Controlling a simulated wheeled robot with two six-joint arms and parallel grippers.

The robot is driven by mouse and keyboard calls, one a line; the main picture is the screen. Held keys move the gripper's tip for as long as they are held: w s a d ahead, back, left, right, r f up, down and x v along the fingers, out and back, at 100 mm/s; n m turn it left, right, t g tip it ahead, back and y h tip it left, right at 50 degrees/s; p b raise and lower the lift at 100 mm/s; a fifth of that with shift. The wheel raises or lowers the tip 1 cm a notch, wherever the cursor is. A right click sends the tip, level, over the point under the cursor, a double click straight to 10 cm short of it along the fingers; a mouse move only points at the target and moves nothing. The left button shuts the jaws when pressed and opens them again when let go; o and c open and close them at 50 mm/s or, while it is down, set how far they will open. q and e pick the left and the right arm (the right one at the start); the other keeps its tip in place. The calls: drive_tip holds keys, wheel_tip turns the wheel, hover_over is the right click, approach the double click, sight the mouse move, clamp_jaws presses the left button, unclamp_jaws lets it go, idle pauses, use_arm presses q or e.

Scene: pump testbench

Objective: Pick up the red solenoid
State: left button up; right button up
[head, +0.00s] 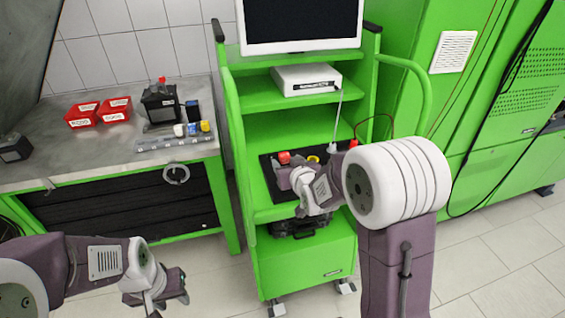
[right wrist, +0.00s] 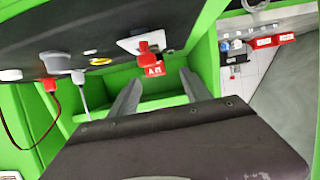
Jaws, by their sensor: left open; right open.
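The red solenoid (head: 284,157) is on the dark shelf board of the green cart in the head view. In the right wrist view the red solenoid (right wrist: 152,69) shows a light label and sits at a white plate. My right gripper (head: 285,178) is open beside it; in the right wrist view the two fingers of the right gripper (right wrist: 160,80) appear on either side of the red part, with no clear contact. My left gripper (head: 168,292) is open and empty, low in front of the workbench.
The dark board (head: 265,166) also carries a yellow ring (head: 314,159) and another red part (head: 353,144) with a cable. The cart's green shelf (head: 255,97) lies above. Red bins (head: 82,115) and a black device (head: 160,104) stand on the grey workbench (head: 50,160).

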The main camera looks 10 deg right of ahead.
sight(285, 156)
drive_tip(key=shift+w+f, duration=0.2)
drive_tip(key=shift+w, duration=0.3)
drive_tip(key=shift+w+d+f, duration=0.1)
drive_tip(key=shift+w+d, duration=0.2)
drive_tip(key=shift+w, duration=0.15)
drive_tip(key=p+x, duration=0.1)
drive_tip(key=x, duration=0.3)
drive_tip(key=shift+w, duration=0.35)
drive_tip(key=shift+s, duration=0.15)
drive_tip(key=c, duration=0.4)
clamp_jaws()
